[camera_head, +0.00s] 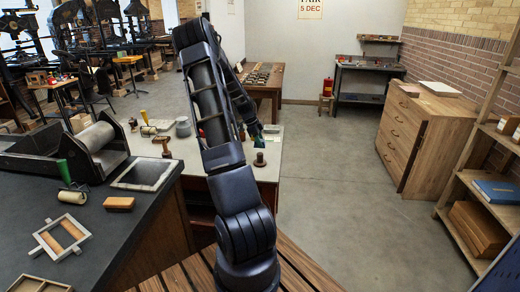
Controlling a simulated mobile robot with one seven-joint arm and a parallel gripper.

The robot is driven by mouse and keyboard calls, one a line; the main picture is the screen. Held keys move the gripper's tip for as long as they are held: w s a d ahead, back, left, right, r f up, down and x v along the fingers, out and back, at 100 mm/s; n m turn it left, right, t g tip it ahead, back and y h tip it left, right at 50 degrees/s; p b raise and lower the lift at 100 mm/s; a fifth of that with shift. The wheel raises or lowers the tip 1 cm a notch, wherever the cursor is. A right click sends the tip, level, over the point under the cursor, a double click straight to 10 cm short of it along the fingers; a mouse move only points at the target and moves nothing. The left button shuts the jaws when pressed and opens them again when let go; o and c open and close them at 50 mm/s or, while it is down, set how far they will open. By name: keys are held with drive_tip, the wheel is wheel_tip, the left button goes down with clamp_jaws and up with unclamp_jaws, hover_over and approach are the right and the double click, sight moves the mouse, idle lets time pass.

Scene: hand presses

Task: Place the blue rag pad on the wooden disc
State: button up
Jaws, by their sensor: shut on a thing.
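My gripper (255,131) is beyond my raised arm, low over the far pale-topped table. It is shut on a small dark blue-green thing, which looks like the blue rag pad (259,142). The fingertips are too small and dark to make out clearly. Just below the pad in the picture, a small brown round piece with a raised middle (259,160) stands on the tabletop. It may be the wooden disc, but I cannot tell for sure. The pad appears above and apart from it. My arm hides part of the table to the left.
A dark bench with a press roller (97,137) and frame (62,237) lies at near left. Drawers (418,135) and shelves stand right, with clear floor between.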

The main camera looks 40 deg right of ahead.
drive_tip(key=shift+f, duration=2.15)
drive_tip(key=shift+f, duration=0.1)
drive_tip(key=o, duration=1)
drive_tip(key=shift+c, duration=0.2)
